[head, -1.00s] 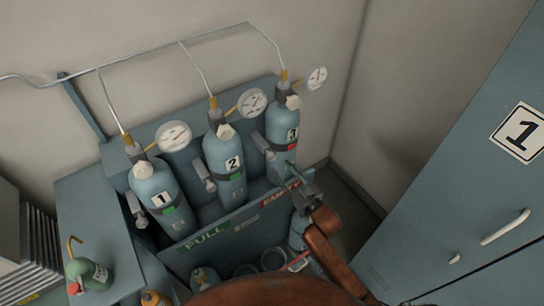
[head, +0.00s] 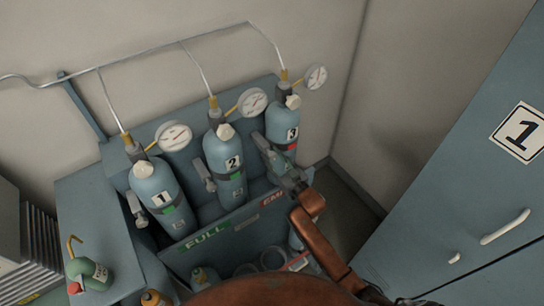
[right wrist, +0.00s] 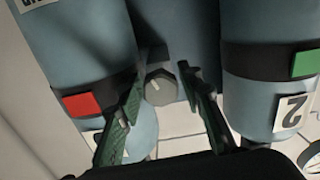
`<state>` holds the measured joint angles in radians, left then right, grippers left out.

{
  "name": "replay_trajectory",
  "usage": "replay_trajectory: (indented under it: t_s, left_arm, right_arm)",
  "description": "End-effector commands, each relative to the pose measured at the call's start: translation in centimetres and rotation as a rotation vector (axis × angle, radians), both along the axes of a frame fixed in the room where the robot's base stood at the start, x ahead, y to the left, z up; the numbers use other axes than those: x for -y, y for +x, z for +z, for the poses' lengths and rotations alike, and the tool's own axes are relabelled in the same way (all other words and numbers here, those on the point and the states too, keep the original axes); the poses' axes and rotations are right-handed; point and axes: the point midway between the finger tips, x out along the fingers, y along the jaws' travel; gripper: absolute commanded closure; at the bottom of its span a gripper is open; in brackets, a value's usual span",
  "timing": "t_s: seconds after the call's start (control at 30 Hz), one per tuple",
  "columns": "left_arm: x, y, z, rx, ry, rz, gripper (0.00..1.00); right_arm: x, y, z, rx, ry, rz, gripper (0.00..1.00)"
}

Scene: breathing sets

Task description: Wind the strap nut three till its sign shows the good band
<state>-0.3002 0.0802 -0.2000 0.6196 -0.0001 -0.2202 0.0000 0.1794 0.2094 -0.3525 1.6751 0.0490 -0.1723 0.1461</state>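Cylinder three (head: 284,118) is a light blue bottle at the right of the row, with a dark strap. The sign on its strap (head: 292,148) is red; it also shows red in the right wrist view (right wrist: 82,104). The grey round strap nut three (right wrist: 160,87) has a pale mark on its face. My left gripper is not in view.
Cylinders one (head: 160,190) and two (head: 225,165) stand to the left with green strap signs. Round gauges (head: 252,101) and thin pipes are above. The rack's front panel (head: 215,225) stands below. A blue cabinet (head: 450,200) is at the right.

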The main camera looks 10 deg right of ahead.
Motion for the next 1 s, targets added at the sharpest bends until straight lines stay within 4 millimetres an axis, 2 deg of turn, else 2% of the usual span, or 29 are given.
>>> replay_trajectory:
  t_s: [0.07, 0.4, 0.67, 1.0]
  left_arm:
    - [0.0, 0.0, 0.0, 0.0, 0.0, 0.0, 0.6]
    - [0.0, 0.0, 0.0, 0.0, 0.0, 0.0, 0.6]
    - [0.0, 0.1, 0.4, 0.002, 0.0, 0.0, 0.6]
    - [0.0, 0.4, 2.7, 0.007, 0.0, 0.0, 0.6]
  right_arm:
    - [0.0, 0.0, 0.0, 0.0, 0.0, 0.0, 0.73]
    - [0.0, 0.0, 0.0, 0.0, 0.0, 0.0, 0.96]
    - [0.0, 0.0, 0.1, -0.01, 0.022, 0.0, 0.97]
    - [0.0, 0.0, 0.4, -0.084, 0.203, -0.001, 0.97]
